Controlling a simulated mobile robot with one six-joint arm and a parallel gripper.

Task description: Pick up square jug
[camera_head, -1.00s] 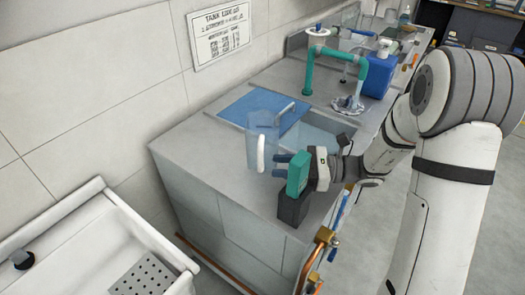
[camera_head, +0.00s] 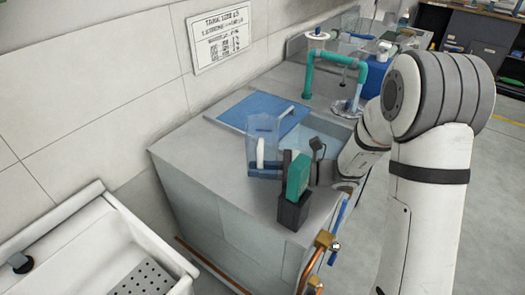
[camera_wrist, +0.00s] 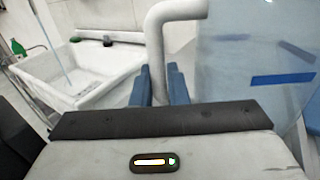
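The square jug (camera_head: 265,133) is clear and bluish with a white handle. It stands upright on the grey counter. In the wrist view its clear wall (camera_wrist: 240,65) fills the right side, and the white handle (camera_wrist: 156,45) comes down in the middle. My gripper (camera_wrist: 160,75) has its blue fingers on either side of the handle, very near it. I cannot tell whether they press on it.
The green block (camera_head: 298,176) stands in a dark holder (camera_head: 292,211) on the counter's front edge, close to the jug. A blue board (camera_head: 262,112) and a sink (camera_head: 325,134) lie behind. A green pipe (camera_head: 309,75) rises farther back. A white basin (camera_head: 85,245) is at lower left.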

